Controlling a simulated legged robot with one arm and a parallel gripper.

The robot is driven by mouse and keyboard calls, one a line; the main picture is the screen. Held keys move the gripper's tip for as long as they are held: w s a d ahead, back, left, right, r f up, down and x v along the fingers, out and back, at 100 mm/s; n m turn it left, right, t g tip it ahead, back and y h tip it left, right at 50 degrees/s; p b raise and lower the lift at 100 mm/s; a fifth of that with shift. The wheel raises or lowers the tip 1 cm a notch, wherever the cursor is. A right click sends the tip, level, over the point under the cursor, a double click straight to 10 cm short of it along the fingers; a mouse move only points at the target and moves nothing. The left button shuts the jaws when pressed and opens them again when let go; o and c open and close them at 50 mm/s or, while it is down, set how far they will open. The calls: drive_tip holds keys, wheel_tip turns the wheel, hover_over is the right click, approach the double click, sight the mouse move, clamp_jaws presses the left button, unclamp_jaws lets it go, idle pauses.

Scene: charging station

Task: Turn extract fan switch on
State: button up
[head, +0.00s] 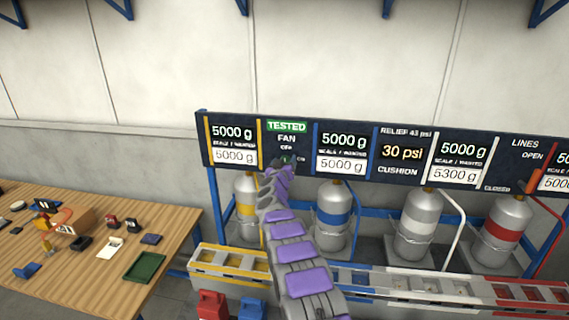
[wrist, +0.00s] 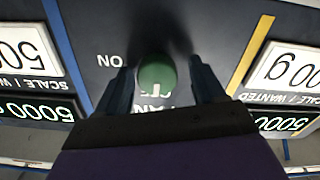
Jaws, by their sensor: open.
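The fan switch is a round green knob (wrist: 157,74) on the dark panel. In the wrist view it sits between the two fingers of my gripper (wrist: 160,70), which are open on either side of it. I cannot tell whether they touch it. A small pale mark shows at the knob's lower edge, and "ON" is printed upside down to its left. In the head view my gripper (head: 283,163) is at the panel below the word "FAN" and hides most of the knob; a little green (head: 288,159) shows. A green "TESTED" sign (head: 287,127) is above.
Scale displays (head: 343,152) flank the fan section. Gas cylinders (head: 335,215) stand below the panel behind colored rails (head: 228,262). A wooden table (head: 90,245) with small items and a green tray (head: 144,267) is at left. Red and blue canisters (head: 212,305) stand low in front.

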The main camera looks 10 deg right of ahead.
drive_tip(key=shift+a, duration=0.3)
drive_tip(key=shift+c, duration=1.2)
drive_tip(key=shift+s+d, duration=0.1)
drive_tip(key=shift+d, duration=0.3)
drive_tip(key=c, duration=0.5)
drive_tip(key=shift+c, duration=1.3)
drive_tip(key=shift+a, duration=0.1)
drive_tip(key=shift+c, duration=0.3)
